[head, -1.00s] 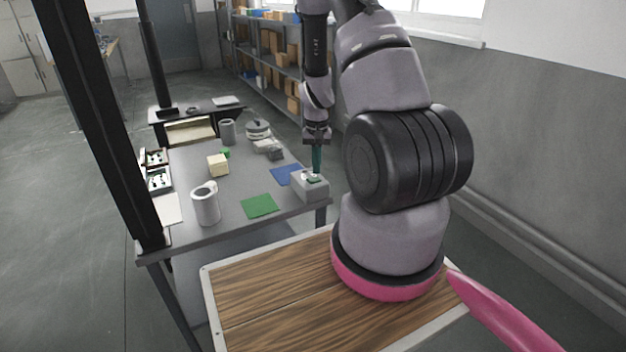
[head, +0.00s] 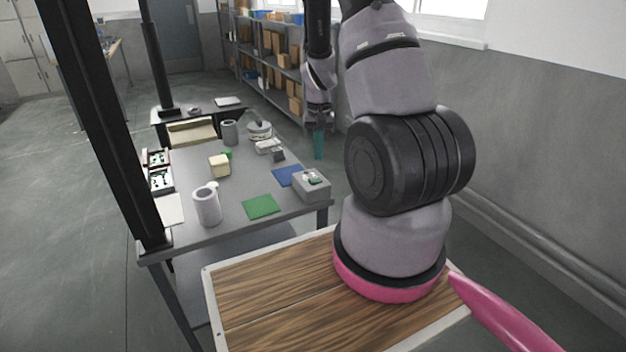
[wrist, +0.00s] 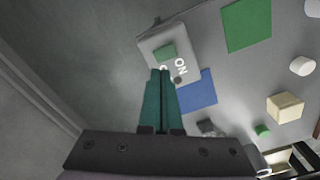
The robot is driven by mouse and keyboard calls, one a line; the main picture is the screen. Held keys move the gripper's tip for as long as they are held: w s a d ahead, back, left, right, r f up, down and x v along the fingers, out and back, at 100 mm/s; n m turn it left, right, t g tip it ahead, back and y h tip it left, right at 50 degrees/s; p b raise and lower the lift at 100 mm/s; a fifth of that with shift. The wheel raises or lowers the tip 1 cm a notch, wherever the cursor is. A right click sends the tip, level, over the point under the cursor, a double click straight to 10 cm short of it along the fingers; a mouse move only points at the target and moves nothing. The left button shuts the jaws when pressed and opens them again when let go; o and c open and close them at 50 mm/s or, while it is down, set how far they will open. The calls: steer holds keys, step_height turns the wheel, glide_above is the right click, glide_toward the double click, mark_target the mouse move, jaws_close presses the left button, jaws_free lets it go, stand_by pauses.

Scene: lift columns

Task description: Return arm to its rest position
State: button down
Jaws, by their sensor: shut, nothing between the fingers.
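My gripper (head: 318,146) has teal fingers pointing down. It hangs just beyond the right edge of the work table (head: 225,190), to the right of the grey box. In the wrist view the fingers (wrist: 161,75) are closed together with nothing between them. My arm rises from its pink-ringed base and reaches up and over toward the table. The grey box (head: 311,187) with a green top patch sits at the table's near right corner. It also shows in the wrist view (wrist: 152,45), with "ON" lettering beside a green part. The fingers appear apart from it.
The table holds a blue mat (head: 287,175), a green mat (head: 261,207), a white mug (head: 206,205), a cream block (head: 218,166) and several small items. A dark upright column (head: 98,120) stands at left. Shelves (head: 270,60) stand behind. Open floor lies right of the table.

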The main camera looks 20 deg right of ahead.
steer(key=s+a+r+t, duration=0.1)
steer(key=a+r, duration=0.2)
steer(key=r, duration=0.5)
steer(key=s+a+r+t+y, duration=0.1)
steer(key=s+a+r, duration=0.1)
steer(key=r, duration=0.6)
steer(key=s+a+r+t, duration=0.1)
steer(key=a+r+t, duration=0.15)
steer(key=r, duration=0.45)
steer(key=s+a+r+n+t+y, duration=0.1)
steer(key=s+a+r, duration=0.5)
steer(key=s+r, duration=0.7)
steer(key=s+t, duration=0.1)
steer(key=s, duration=0.1)
steer(key=shift+s+t, duration=0.35)
steer(key=shift+d+r, duration=0.1)
